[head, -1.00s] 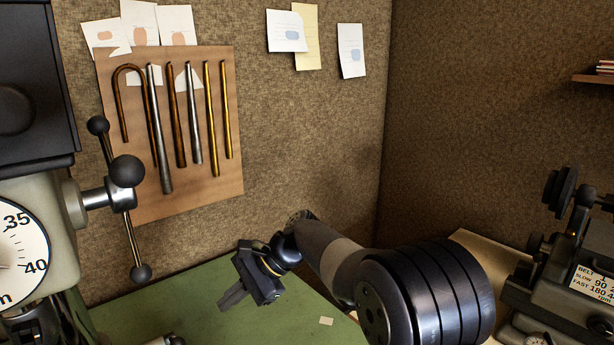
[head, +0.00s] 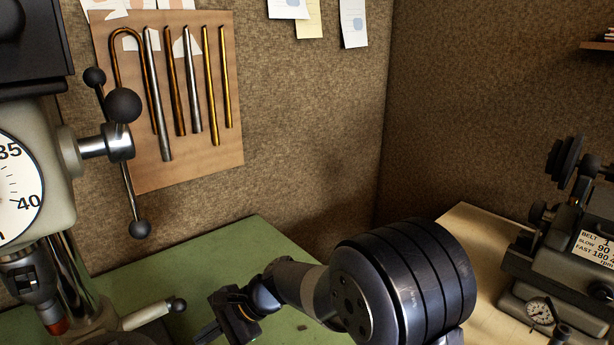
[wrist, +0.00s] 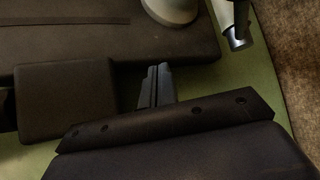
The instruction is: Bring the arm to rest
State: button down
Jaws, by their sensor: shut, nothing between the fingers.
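My gripper (head: 208,333) is at the bottom of the head view, low over the green bench top (head: 205,262). Its fingers point down and to the left, and the tips run close to the picture's lower edge. In the wrist view the two dark fingers (wrist: 156,86) lie together, shut with nothing between them. My arm reaches in from the lower right of the head view. Beyond the fingers, the wrist view shows a dark flat block or base (wrist: 95,35) on the green surface.
A drill press with a dial (head: 15,190) and ball-ended handles stands at the left. A lathe-like machine (head: 570,260) stands on a pale bench at the right. A board with metal tubes (head: 200,155) hangs on the wall. Green bench behind the gripper is clear.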

jog(key=shift+n+t+y, duration=0.4)
jog(key=shift+y, duration=0.2)
jog(key=w+f+b, duration=0.3)
jog(key=f+b, duration=0.1)
jog(key=b, duration=0.1)
jog(key=shift+w+a+f, duration=0.15)
jog(key=shift+w+f, duration=0.05)
jog(key=shift+w, duration=0.15)
jog(key=v, duration=0.8)
jog(key=shift+r, duration=0.4)
jog(key=shift+s, duration=0.15)
